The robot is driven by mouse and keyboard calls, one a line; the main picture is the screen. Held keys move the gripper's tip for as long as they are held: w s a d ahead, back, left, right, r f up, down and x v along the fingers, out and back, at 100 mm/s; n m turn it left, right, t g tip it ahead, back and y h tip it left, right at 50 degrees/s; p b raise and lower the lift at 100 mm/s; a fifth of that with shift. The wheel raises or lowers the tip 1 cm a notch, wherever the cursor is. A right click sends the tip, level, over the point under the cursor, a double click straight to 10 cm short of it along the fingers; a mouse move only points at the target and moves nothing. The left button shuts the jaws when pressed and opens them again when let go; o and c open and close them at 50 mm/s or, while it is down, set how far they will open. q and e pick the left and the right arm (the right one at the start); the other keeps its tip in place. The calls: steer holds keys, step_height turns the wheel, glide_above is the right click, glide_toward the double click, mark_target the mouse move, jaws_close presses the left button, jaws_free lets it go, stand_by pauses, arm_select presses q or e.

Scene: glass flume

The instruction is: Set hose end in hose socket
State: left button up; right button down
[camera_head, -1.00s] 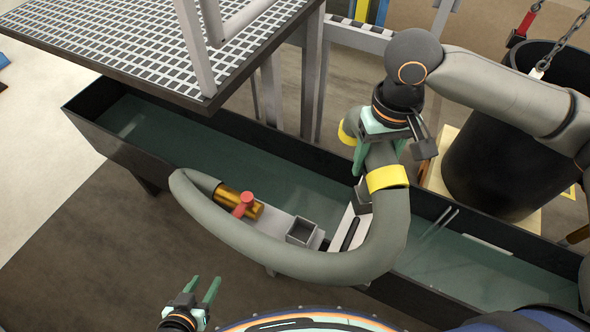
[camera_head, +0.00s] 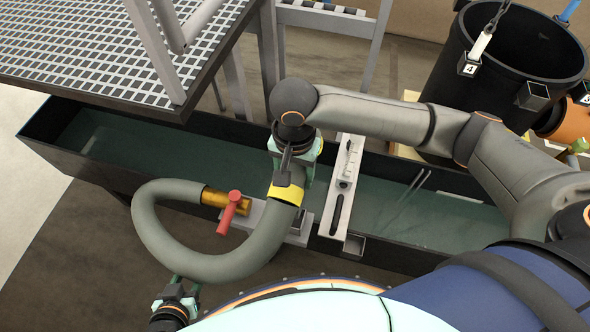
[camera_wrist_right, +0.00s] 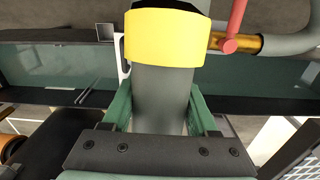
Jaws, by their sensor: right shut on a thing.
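A thick grey hose (camera_head: 176,247) loops out from a brass fitting with a red handle (camera_head: 231,210) and curves round to my right gripper. My right gripper (camera_head: 292,158) is shut on the hose close to a yellow band (camera_head: 287,191). In the right wrist view the hose (camera_wrist_right: 162,98) lies between the green jaws, with the yellow band (camera_wrist_right: 167,38) beyond them. I cannot clearly identify the hose socket; a small square open box (camera_head: 354,245) stands right of the hose. My left gripper (camera_head: 186,282) is open and empty, partly behind the hose loop.
A long dark water trough (camera_head: 100,114) runs beneath the hose. A pale slotted bar (camera_head: 344,185) crosses it right of my gripper. A grated platform (camera_head: 90,50) overhangs the left. A black bucket (camera_head: 500,80) stands at the back right.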

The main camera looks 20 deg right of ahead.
steer(key=shift+f+b, duration=0.6)
steer(key=shift+f, duration=0.35)
step_height(320, 180, down, 2)
steer(key=b, duration=0.3)
steer(key=shift+f+b, duration=0.25)
steer(key=shift+b, duration=0.1)
steer(key=shift+f, duration=2.9)
steer(key=shift+c, duration=0.5)
jaws_free()
